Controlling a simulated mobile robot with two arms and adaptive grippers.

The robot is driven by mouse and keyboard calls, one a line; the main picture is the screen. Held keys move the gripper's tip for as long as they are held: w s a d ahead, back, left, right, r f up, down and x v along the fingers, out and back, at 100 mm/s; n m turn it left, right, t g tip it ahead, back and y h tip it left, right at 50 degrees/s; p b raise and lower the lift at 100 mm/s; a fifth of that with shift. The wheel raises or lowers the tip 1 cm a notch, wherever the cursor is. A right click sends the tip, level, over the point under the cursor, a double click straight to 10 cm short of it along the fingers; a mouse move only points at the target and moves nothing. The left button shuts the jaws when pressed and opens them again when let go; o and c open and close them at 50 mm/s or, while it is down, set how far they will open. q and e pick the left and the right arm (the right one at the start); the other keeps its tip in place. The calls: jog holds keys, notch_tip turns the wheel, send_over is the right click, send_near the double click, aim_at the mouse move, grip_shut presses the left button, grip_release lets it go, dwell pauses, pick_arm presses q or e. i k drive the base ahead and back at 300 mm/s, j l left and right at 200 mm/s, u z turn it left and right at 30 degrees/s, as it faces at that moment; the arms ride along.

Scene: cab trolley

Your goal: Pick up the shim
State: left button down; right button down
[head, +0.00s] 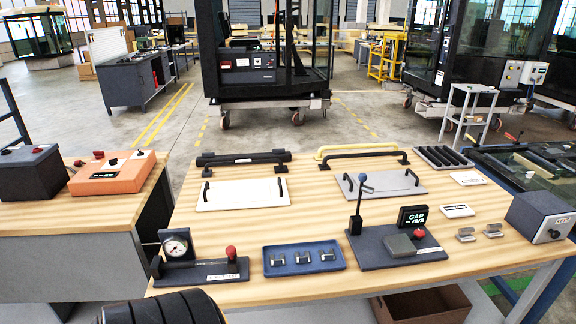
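No part is plainly labelled as a shim. A blue tray (302,258) near the front of the wooden table holds three small metal pieces (302,257) in a row. To its right, a dark gauge fixture (385,249) carries a grey block (400,245), a red knob, an upright lever and a "GAP mm" display (413,216). Two small silver pieces (466,234) lie right of the fixture. I cannot tell which of these is the shim. A black ribbed part of my own body shows at the bottom left. Neither gripper's fingers are in view.
A dial gauge stand (178,247) with a red knob is left of the tray. Behind lie two plates with black handles (243,194), dark bars and a yellow bar. A grey box (540,216) stands at right. Bare wood lies between the plates and the tray.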

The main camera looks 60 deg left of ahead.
aim_at(305, 259)
jog(key=u, duration=1.9)
